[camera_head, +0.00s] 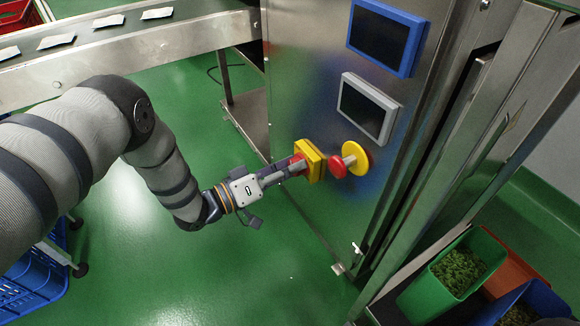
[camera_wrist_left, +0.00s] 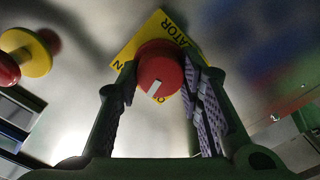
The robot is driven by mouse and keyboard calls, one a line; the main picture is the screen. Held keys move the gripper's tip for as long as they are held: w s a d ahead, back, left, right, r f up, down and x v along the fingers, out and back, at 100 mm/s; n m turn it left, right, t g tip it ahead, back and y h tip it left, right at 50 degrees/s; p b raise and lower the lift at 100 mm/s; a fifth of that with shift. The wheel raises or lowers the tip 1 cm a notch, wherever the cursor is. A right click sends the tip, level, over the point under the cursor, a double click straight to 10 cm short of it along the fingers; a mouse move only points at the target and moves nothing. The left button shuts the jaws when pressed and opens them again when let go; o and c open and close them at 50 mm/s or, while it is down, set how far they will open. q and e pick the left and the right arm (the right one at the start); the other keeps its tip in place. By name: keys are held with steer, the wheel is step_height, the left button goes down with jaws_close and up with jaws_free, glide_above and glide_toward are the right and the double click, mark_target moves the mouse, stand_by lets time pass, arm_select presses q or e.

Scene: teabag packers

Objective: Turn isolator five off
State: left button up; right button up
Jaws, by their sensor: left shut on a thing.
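The isolator is a red round knob (camera_wrist_left: 160,70) on a yellow plate (camera_head: 314,160) fixed to the steel cabinet front. My left gripper (camera_head: 296,166) reaches it from the left and is shut on the knob. In the left wrist view its two padded fingers (camera_wrist_left: 159,80) sit on either side of the knob. A short white mark on the knob points to the lower left in that view. Part of the word ISOLATOR and single letters show on the plate; the fingers hide the rest. I cannot read a number. My right gripper is not in view.
A red mushroom button (camera_head: 338,167) on a yellow disc (camera_head: 356,158) sits just right of the isolator. Blue-framed (camera_head: 386,38) and grey-framed (camera_head: 367,108) screens are above. A conveyor (camera_head: 110,60) with teabags runs at upper left. A green bin (camera_head: 455,275) stands lower right.

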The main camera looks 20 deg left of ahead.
arm_select(q)
steer(key=n, duration=0.5)
steer(key=shift+s+f+n, duration=0.1)
steer(key=shift+f+n, duration=0.05)
steer(key=shift+n, duration=0.25)
steer(key=shift+d, duration=0.1)
stand_by(0.3)
steer(key=o, duration=1.2)
steer(key=shift+c, duration=0.2)
steer(key=v, duration=1.2)
